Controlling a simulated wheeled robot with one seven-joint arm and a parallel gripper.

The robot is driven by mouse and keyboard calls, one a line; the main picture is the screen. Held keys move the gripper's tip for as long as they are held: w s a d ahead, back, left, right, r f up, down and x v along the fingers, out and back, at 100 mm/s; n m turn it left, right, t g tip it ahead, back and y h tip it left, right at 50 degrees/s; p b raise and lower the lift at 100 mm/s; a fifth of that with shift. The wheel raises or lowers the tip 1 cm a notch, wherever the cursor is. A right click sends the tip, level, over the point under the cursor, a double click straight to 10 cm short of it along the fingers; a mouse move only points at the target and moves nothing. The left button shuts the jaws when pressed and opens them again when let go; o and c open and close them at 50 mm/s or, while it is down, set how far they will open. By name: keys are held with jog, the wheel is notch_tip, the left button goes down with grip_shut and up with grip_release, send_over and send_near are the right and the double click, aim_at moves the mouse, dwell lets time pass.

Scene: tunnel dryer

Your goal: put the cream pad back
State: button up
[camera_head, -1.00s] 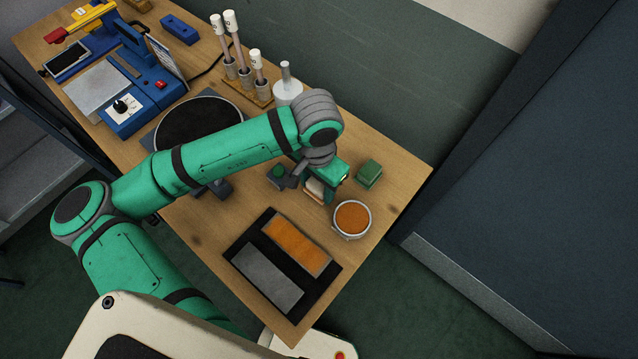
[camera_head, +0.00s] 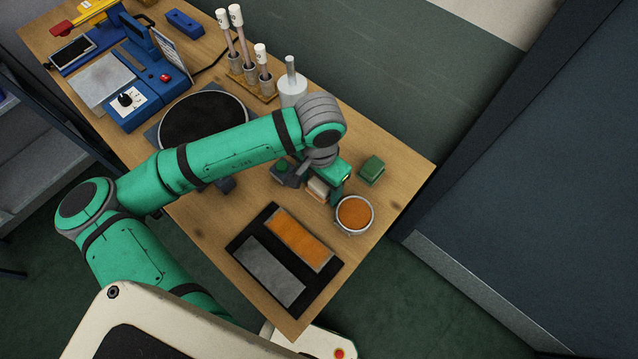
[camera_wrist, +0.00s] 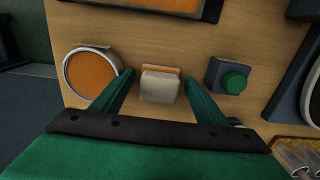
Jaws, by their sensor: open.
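The cream pad (camera_head: 317,188) is a small pale block on the wooden table, between a dark box with a green button and a round dish. In the wrist view the cream pad (camera_wrist: 160,86) shows an orange-tan edge on its far side. My gripper (camera_wrist: 159,77) is open, with one green finger on each side of the pad and gaps visible between. In the head view my gripper (camera_head: 335,182) is over the pad and partly hides it. I cannot tell how high the fingertips are above the table.
The green-button box (camera_head: 284,172) and the orange-filled dish (camera_head: 355,214) stand close on either side. A green block (camera_head: 372,170) is behind. A black tray (camera_head: 240,245) with orange and grey panels lies in front. Several white-capped tools (camera_head: 236,14) stand further back.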

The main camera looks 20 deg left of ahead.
aim_at(319, 184)
notch_tip(319, 184, up, 12)
dwell(0.5)
dwell(0.5)
